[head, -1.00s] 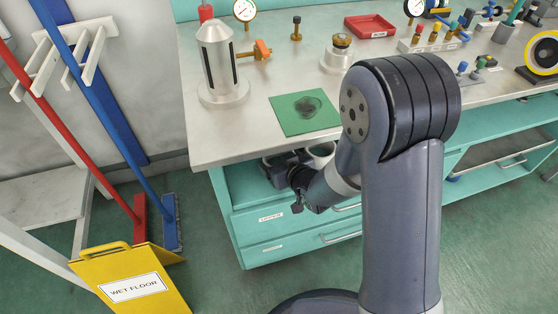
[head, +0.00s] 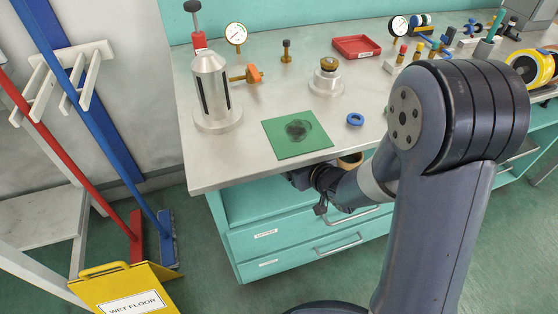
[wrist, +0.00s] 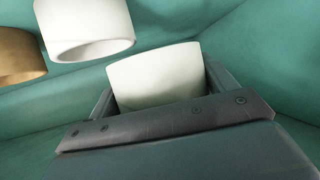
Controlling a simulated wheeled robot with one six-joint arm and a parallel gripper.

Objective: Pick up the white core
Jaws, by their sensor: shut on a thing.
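In the wrist view a white core (wrist: 160,76) sits between the two fingers of my gripper (wrist: 162,88), which is shut on it. A second white core (wrist: 85,28), a hollow cylinder, is at the upper left, apart from the fingers. A brown core (wrist: 18,55) is at the left edge, partly cut off. In the head view my gripper (head: 303,179) is at the open shelf under the bench top, mostly hidden by the bench edge and my arm. The held core cannot be made out there.
The steel bench top (head: 235,160) overhangs the shelf, with teal drawers (head: 290,250) below. A green mat (head: 292,142), a blue ring (head: 355,119), a red tray (head: 356,47) and a metal cylinder fixture (head: 212,95) stand on it. A yellow wet floor sign (head: 125,290) is at lower left.

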